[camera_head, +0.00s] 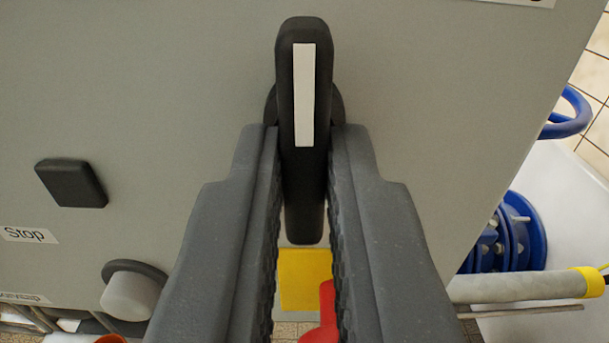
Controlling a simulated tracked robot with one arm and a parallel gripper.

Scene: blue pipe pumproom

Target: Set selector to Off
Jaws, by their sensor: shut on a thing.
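The selector (291,60) is a dark, long knob with a white stripe on its upper half. It sits on a grey panel (180,70) and stands almost upright in the picture, with the stripe towards the top. My gripper (303,140) has one finger on each side of the knob's lower half and is shut on it. The fingers hide part of the round base behind the knob.
A black square button (71,183) is at left above a "Stop" label (25,234). A light round button (131,294) is at lower left. A yellow patch (303,278) and a red part (325,312) show between my fingers. Blue valve parts (505,240) and a grey pipe (515,286) are at right.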

